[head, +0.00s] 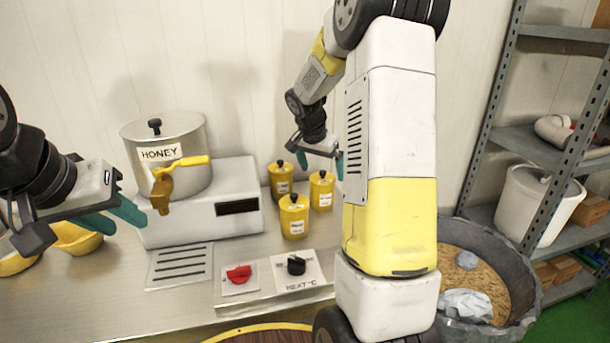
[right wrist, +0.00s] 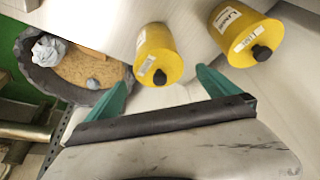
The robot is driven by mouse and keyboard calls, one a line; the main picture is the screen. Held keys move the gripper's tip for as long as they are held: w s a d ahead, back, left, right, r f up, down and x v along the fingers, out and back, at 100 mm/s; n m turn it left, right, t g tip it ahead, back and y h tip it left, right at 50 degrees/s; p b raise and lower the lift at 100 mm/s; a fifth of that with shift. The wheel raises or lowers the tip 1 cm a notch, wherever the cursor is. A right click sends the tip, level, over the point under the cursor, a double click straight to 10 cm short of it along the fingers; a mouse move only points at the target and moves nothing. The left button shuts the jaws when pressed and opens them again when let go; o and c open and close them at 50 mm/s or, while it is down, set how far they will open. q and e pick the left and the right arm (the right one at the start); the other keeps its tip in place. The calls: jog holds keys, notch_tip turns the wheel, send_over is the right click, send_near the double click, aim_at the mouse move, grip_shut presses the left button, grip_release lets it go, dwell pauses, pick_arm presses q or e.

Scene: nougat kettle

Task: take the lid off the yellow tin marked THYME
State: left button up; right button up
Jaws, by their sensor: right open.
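Three yellow tins with black-knobbed lids stand on the counter in the head view: a back tin (head: 281,182), a front tin (head: 294,218) and a right tin (head: 321,193). Their labels are too small there to read, so I cannot tell which is THYME. My right gripper (head: 320,162) is open and empty above the right tin. In the right wrist view, one tin (right wrist: 158,52) lies just beyond the gap between the teal fingers (right wrist: 163,88); another tin (right wrist: 240,35) is further right, its label partly legible. My left gripper (head: 122,217) appears open and empty at the left.
A steel HONEY kettle (head: 165,165) with a yellow tap sits on a white base left of the tins. A panel with a red knob (head: 238,274) and a black knob (head: 296,265) is in front. A dark tub (head: 520,270) stands right. Yellow bowls (head: 78,238) are left.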

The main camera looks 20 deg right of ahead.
jog(key=shift+x, duration=0.85)
jog(key=shift+c, duration=0.4)
jog(key=c, duration=1.4)
jog(key=shift+o, duration=0.2)
jog(key=shift+r, duration=0.15)
